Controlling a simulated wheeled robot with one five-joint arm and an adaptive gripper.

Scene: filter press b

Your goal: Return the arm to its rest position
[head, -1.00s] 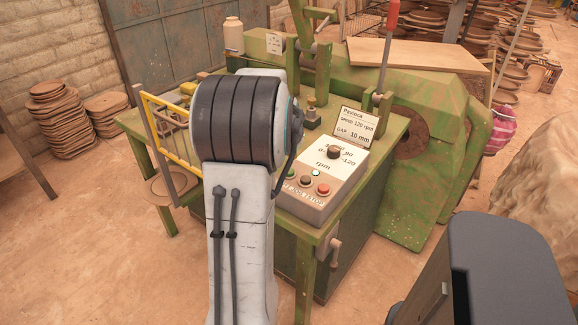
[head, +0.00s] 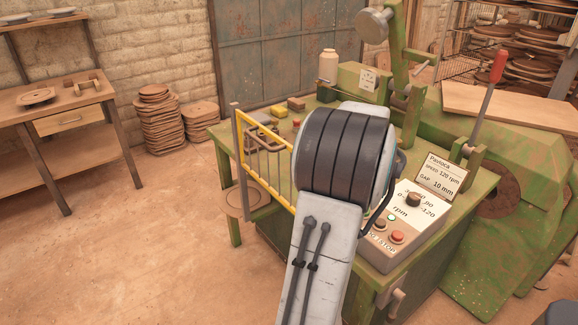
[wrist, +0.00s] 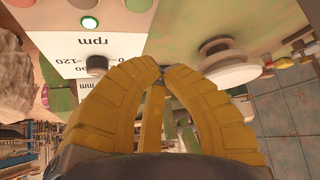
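My arm (head: 345,160), with its black-banded joint, reaches up in front of the green machine and covers part of its table in the head view. My gripper is hidden behind the arm there. In the wrist view my gripper (wrist: 161,71) has yellow ribbed fingers whose tips come together, with nothing visible between them. The control panel (head: 404,222) with its rpm dial and buttons is right of my arm. It shows upside down in the wrist view (wrist: 100,50), beyond the fingers and apart from them.
A yellow guard frame (head: 262,150) stands left of my arm. A red-handled lever (head: 487,95) rises at the right, behind the "Pavioca" sign (head: 440,176). A wooden table (head: 60,105) and stacked discs (head: 160,120) stand at the left. The floor (head: 150,240) there is clear.

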